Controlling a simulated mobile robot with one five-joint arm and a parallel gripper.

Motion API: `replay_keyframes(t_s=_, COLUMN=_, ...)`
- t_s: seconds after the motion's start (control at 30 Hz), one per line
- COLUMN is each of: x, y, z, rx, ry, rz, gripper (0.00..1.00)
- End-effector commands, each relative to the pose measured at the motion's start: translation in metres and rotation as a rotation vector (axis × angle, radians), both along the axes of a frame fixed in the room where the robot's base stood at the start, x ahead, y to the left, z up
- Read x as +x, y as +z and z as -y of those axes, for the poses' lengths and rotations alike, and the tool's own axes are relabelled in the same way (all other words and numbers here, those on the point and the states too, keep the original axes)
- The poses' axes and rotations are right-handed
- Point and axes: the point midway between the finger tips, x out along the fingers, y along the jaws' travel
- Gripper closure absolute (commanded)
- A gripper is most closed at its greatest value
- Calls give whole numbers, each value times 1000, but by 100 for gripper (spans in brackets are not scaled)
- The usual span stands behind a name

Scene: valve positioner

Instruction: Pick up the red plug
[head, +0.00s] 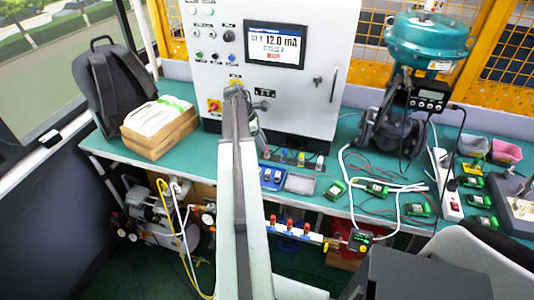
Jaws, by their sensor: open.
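I cannot single out a red plug for sure. Thin red leads (352,172) run across the green bench to the right of the cabinet, and their ends are too small to make out. My arm reaches forward over the bench, and my gripper (238,92) is at its far end, in front of the lower part of the white cabinet (215,62). My gripper is open, and I see nothing held in it. My arm hides part of the cabinet and of the bench behind it.
Small connectors (283,155) and a blue tray (271,178) sit by the cabinet's foot. Several green devices (376,188) and white cables lie to the right. A teal valve actuator (428,38) stands at the back right. A manifold with red-handled valves (289,226) is below the bench edge.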

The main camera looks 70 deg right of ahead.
Motion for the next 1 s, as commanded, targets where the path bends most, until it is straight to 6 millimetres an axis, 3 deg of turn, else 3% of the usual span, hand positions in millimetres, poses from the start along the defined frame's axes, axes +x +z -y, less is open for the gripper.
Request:
replay_keyframes(t_s=0.17, x=-2, y=-11, z=2, rx=0, ry=0, rz=0, gripper=55)
replay_keyframes(t_s=0.4, x=-14, y=-49, z=10, rx=-1, ry=0, rz=0, gripper=55)
replay_keyframes(t_s=0.63, x=-15, y=-47, z=10, rx=-1, ry=2, rz=1, gripper=55)
replay_keyframes(t_s=0.67, x=-15, y=-47, z=10, rx=-1, ry=2, rz=1, gripper=58)
replay_keyframes(t_s=0.8, x=-15, y=-46, z=10, rx=-1, ry=2, rz=1, gripper=97)
replay_keyframes(t_s=1.0, x=-15, y=-46, z=10, rx=-1, ry=3, rz=0, gripper=100)
